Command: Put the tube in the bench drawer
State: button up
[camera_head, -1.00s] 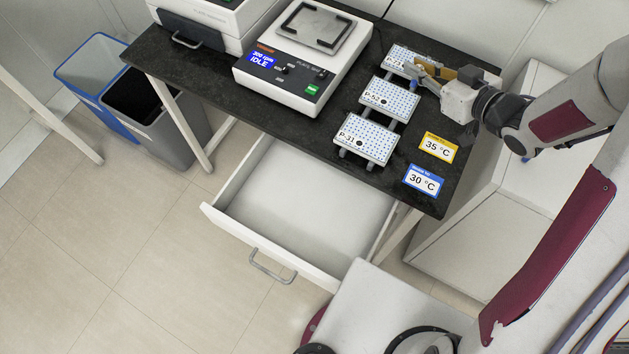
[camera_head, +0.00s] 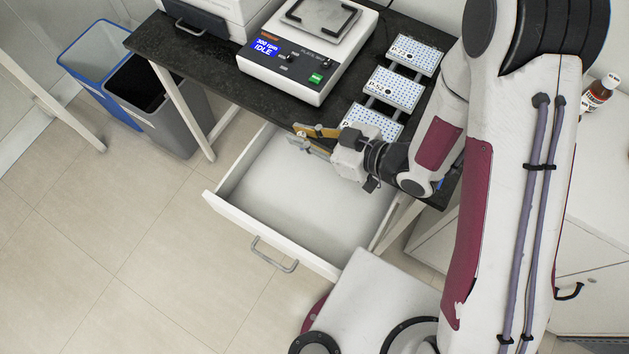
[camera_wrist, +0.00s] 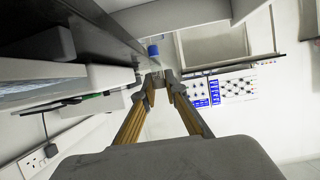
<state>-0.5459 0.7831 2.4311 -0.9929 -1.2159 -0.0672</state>
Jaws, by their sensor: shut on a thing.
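My gripper (camera_head: 306,138) is over the back part of the open bench drawer (camera_head: 250,233), close to the bench's front edge. In the wrist view its fingertips (camera_wrist: 160,80) are close together on the tube, whose blue cap (camera_wrist: 153,50) shows just beyond them. The tube's body is small and mostly hidden by the fingertips. In the head view the tube is too small to make out clearly. The drawer is white, pulled well out, and its visible floor looks empty. My gripper is above the drawer's floor.
The dark bench top (camera_head: 225,84) carries an idle shaker (camera_head: 300,62) and several white racks (camera_head: 394,89) at the right. The drawer's front wall has a grey handle (camera_head: 272,258). A blue bin (camera_head: 92,52) and a grey bin (camera_head: 165,125) stand left. Open floor lies in front.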

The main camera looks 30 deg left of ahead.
jog(key=n+g, duration=0.2)
send_over(283, 200)
notch_tip(283, 200, down, 3)
jog(key=shift+s+f, duration=0.1)
jog(key=shift+f+m, duration=0.1)
jog(key=shift+m, duration=0.2)
jog(key=shift+a+f, duration=0.1)
jog(key=shift+f, duration=2.7)
jog(key=shift+f, duration=0.1)
jog(key=shift+f, duration=2)
jog(key=shift+f, duration=0.1)
jog(key=o, duration=0.6)
